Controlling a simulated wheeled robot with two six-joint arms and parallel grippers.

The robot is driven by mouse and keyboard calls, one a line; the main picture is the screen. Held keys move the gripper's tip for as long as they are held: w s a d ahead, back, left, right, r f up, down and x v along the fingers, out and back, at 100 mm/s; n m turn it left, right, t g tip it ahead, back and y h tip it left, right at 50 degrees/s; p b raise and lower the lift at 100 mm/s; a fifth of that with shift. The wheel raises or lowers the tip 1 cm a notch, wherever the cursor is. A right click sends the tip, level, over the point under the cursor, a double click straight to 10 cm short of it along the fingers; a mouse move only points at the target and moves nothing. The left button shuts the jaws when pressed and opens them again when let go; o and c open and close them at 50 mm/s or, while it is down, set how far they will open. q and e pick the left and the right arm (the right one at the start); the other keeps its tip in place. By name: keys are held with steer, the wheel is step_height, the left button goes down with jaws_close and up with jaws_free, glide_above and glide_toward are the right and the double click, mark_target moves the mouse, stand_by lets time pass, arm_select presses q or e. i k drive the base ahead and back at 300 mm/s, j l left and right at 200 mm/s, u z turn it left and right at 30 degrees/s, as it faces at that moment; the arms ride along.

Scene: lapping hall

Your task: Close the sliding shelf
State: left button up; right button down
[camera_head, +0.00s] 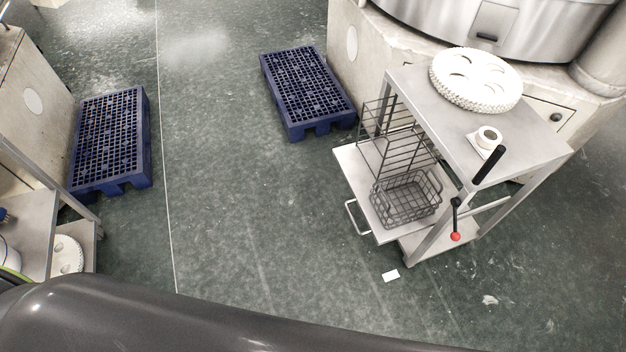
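The sliding shelf (356,177) is a flat metal board pulled out to the left from the steel cart (530,128) on the right. A looped metal handle (353,218) sits at its outer edge. A dark wire basket (408,200) stands on the shelf, and a wire rack (398,137) rises behind it. The part of the shelf under the cart top is partly hidden by the rack and cart frame. Neither of my grippers shows in the head view.
A white toothed disc (476,78) and a small cup (487,138) sit on the cart top. Blue pallets (306,90) (110,140) lie on the floor. The middle floor is clear.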

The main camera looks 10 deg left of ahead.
mark_target(362, 163)
steer(key=i+j+u, duration=0.1)
steer(key=i+j, duration=0.35)
steer(key=j, duration=0.15)
steer(key=i+j+u, duration=0.15)
steer(key=i+j, duration=0.25)
steer(key=j, duration=0.2)
